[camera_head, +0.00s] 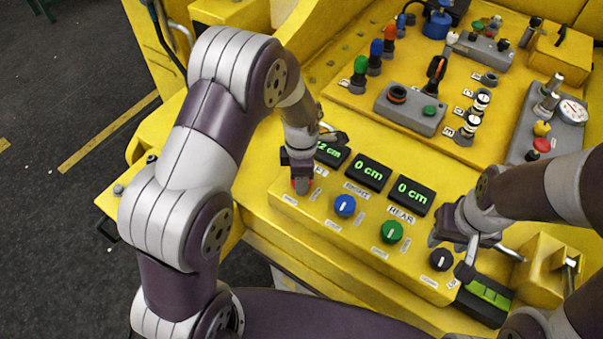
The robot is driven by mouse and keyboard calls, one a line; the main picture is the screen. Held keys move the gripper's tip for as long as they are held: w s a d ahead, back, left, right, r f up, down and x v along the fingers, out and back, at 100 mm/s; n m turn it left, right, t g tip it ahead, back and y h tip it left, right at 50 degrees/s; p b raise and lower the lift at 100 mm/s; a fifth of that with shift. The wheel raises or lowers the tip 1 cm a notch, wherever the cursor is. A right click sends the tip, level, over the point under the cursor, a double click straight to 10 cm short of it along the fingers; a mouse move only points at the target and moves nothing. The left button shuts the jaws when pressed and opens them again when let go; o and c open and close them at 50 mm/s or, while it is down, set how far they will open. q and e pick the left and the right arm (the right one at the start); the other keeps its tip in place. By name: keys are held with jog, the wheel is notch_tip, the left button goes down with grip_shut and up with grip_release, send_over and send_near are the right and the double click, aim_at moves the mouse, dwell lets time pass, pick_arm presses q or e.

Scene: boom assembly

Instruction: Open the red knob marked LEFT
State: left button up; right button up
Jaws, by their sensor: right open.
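The red knob (301,186) is at the left end of the knob row on the yellow console (340,228). Only a little red shows beneath my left gripper (300,178), which points down over it. Whether its fingers are closed on the knob is hidden. The display above (331,153) reads a number ending in "2 cm", its left part covered by the gripper. My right gripper (487,260) is open and empty, at the console's right end near the black knob (441,259).
A blue knob (345,205) and a green knob (391,231) stand right of the red one. Two displays read 0 cm (370,173). Behind is a raised panel with coloured levers (376,55) and a grey switch box (410,108). A green-topped black block (487,294) lies by my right gripper.

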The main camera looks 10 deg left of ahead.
pick_arm(q)
jog(key=shift+w+r+n, duration=0.15)
jog(key=shift+n, duration=0.65)
jog(key=o, duration=1)
jog(key=shift+o, duration=0.2)
notch_tip(320, 180, up, 13)
jog(key=b, duration=0.2)
jog(key=shift+f, duration=0.2)
